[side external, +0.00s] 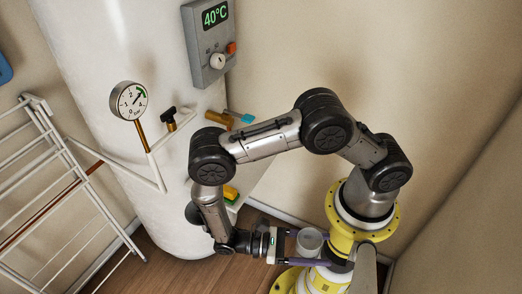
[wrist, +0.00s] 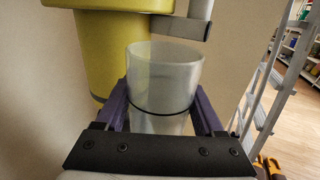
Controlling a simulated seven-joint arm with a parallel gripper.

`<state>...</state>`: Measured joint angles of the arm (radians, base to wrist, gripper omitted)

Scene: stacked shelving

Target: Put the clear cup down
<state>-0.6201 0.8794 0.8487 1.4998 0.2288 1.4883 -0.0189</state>
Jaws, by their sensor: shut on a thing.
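The clear cup (side external: 309,240) is a translucent tapered tumbler, wider at its rim, and looks empty. My gripper (side external: 303,246) is shut on it, with one purple finger on each side. In the wrist view, the cup (wrist: 165,75) stands roughly upright between the fingertips of my gripper (wrist: 162,103). A dark line crosses the cup at finger height. The cup is held close beside my own yellow base. The bottom of the cup is hidden in both views, so I cannot tell whether it touches anything.
A white tank (side external: 95,60) with a gauge (side external: 128,100) and pipes stands at the left. A white rack (side external: 50,190) is left of it.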

